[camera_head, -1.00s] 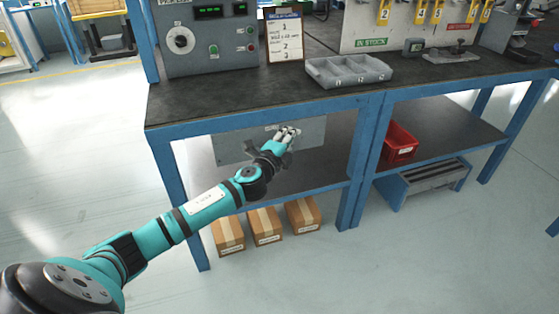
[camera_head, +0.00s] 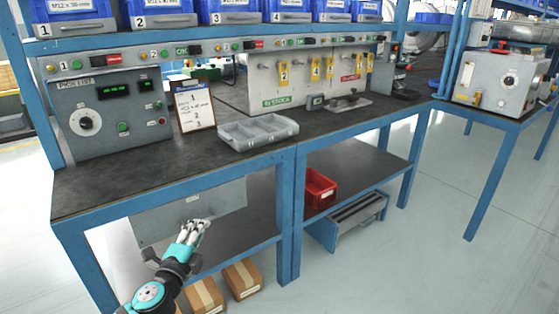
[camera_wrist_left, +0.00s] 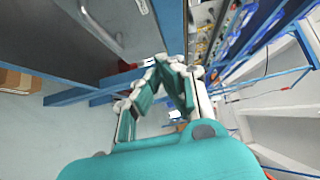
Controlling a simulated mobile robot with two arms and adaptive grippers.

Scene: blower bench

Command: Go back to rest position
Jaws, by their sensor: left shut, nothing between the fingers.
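My left gripper (camera_head: 196,230) is in front of the bench, below the worktop and before the grey panel (camera_head: 190,210) under it. Its fingers are drawn together and hold nothing. In the left wrist view the left gripper (camera_wrist_left: 165,68) fills the middle, its fingertips close together, with nothing between them. The teal arm comes in from the lower left in the head view. My right gripper shows in neither view.
The dark worktop (camera_head: 110,180) bears a grey divided tray (camera_head: 258,132) and a pick list board (camera_head: 194,105). A red bin (camera_head: 319,190) sits on the lower shelf. Cardboard boxes (camera_head: 242,279) stand below. The floor at right (camera_head: 420,260) is clear.

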